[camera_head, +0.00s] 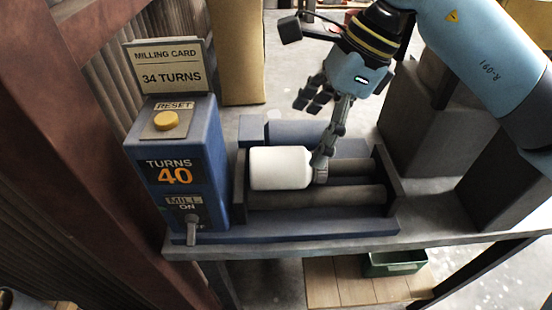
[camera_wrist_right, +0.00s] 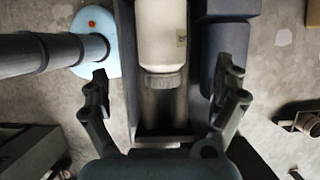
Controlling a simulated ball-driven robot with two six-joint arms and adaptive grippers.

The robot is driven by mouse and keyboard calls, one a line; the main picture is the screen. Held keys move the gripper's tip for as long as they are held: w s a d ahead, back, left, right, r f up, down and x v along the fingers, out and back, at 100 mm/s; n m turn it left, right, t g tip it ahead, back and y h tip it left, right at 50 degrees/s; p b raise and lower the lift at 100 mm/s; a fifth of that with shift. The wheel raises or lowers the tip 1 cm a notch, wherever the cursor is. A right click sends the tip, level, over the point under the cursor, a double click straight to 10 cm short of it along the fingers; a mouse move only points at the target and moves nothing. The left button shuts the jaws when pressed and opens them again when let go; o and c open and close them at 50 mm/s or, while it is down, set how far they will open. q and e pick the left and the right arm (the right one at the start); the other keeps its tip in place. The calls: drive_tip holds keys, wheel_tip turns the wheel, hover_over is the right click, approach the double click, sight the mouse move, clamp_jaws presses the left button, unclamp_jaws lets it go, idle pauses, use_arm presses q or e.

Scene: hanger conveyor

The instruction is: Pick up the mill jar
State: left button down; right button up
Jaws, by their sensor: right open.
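The white mill jar (camera_head: 281,168) lies on its side on the dark rollers (camera_head: 345,194) of the mill, at their left end. Its grey neck end points right in the head view. My right gripper (camera_head: 312,140) is open and empty above the jar's neck end, with one finger in front of the neck in the picture. In the right wrist view the jar (camera_wrist_right: 162,35) lies between the lines of the two spread fingers (camera_wrist_right: 163,78), with clear gaps on both sides. My left gripper is not in view.
The blue control box (camera_head: 182,195) stands left of the rollers, with a yellow reset button (camera_head: 166,120), a counter reading 40 and a lever (camera_head: 192,228) pointing down. A milling card (camera_head: 165,70) reads 34 turns. A green bin (camera_head: 395,263) sits below the bench.

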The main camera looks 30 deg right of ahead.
sight(295, 152)
drive_tip(key=b+x, duration=0.2)
drive_tip(key=x, duration=0.2)
drive_tip(key=b+x, duration=0.3)
drive_tip(key=x, duration=0.2)
drive_tip(key=shift+w+f, duration=0.2)
drive_tip(key=shift+w, duration=0.05)
drive_tip(key=shift+r, duration=0.1)
drive_tip(key=c, duration=1.7)
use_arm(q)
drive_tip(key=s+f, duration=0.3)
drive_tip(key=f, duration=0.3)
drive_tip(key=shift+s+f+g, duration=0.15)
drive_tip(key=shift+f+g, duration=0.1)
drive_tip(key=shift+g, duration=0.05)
use_arm(e)
drive_tip(key=shift+c, duration=0.4)
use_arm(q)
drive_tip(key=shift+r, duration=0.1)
use_arm(e)
drive_tip(key=shift+r, duration=0.15)
